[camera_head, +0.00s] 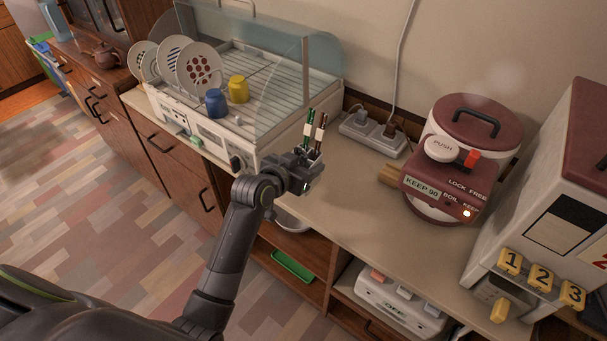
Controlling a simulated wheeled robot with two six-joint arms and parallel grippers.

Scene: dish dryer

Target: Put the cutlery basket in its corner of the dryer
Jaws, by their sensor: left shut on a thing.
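The dish dryer (222,138) stands on the counter at upper left, with a clear curved cover and a slatted white rack. Plates stand at its left end, and a blue cup and a yellow cup sit near the front. My left gripper (312,176) is shut just right of the dryer's front right corner, outside it, over the counter. Green and dark brown chopsticks (314,135) stick up upright from behind the gripper. The cutlery basket itself is mostly hidden by the gripper, so its outline cannot be told. My right gripper is not in view.
A power strip (373,133) with plugs lies behind the gripper by the wall. A red and white water boiler (450,170) and a white cabinet with numbered yellow tags (540,220) stand to the right. The counter between gripper and boiler is mostly clear.

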